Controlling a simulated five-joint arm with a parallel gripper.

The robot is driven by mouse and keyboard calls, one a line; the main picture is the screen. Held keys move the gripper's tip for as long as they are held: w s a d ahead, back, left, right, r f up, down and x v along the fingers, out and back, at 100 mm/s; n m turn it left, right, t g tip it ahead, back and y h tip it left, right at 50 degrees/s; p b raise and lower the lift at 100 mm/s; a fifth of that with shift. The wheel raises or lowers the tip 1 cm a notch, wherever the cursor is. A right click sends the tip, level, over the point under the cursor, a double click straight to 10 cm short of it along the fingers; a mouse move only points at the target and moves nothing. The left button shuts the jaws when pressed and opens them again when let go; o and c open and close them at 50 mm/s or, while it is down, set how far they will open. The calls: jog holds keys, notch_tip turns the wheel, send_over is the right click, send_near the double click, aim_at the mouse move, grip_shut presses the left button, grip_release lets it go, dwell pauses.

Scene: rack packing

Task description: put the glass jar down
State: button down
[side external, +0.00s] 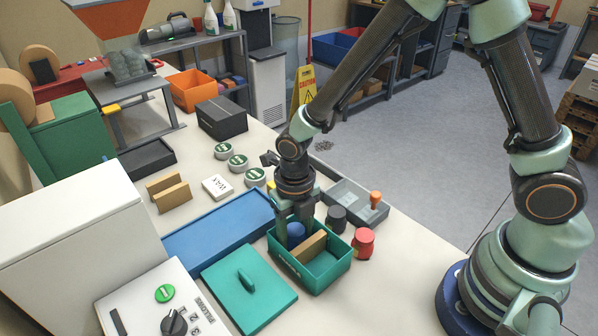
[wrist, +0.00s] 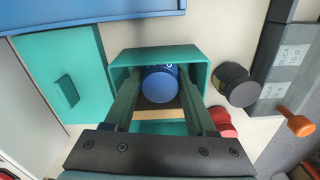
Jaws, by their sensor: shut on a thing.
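The glass jar shows as a round blue top (wrist: 160,84) between my two fingers in the wrist view. In the side view it is a small blue shape (side external: 296,233) inside the teal box (side external: 328,281). My gripper (side external: 293,218) points down into the box and is shut on the jar. The jar is in the far-left compartment, beside the tan divider (side external: 314,243). The wrist view shows my fingers (wrist: 158,80) on either side of it, inside the box walls. The jar's underside is hidden, so I cannot tell whether it touches the floor of the box.
A black jar (side external: 336,218) and a red jar (side external: 363,243) stand just right of the box. A grey tray (side external: 345,192) with an orange-handled item (side external: 375,199) lies behind. A teal lid (side external: 249,292) and a blue tray (side external: 220,236) lie left. The near-right table is clear.

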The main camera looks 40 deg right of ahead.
aim_at(295, 230)
jog(key=c, duration=0.5)
grip_release()
notch_tip(295, 230, up, 12)
jog(key=f, duration=0.1)
jog(key=shift+s+d+r+m+t, duration=0.95)
jog(key=shift+d+r+m, duration=1.35)
jog(key=shift+m, duration=3.4)
jog(key=shift+s+d+r+m+t, duration=0.85)
jog(key=shift+d+r+m, duration=1.45)
jog(key=shift+m, duration=3.4)
jog(key=shift+s+d+r+m+t, duration=1.3)
jog(key=shift+d+m, duration=1.6)
jog(key=shift+m, duration=2.8)
jog(key=shift+w+r+g, duration=0.3)
jog(key=shift+w, duration=0.15)
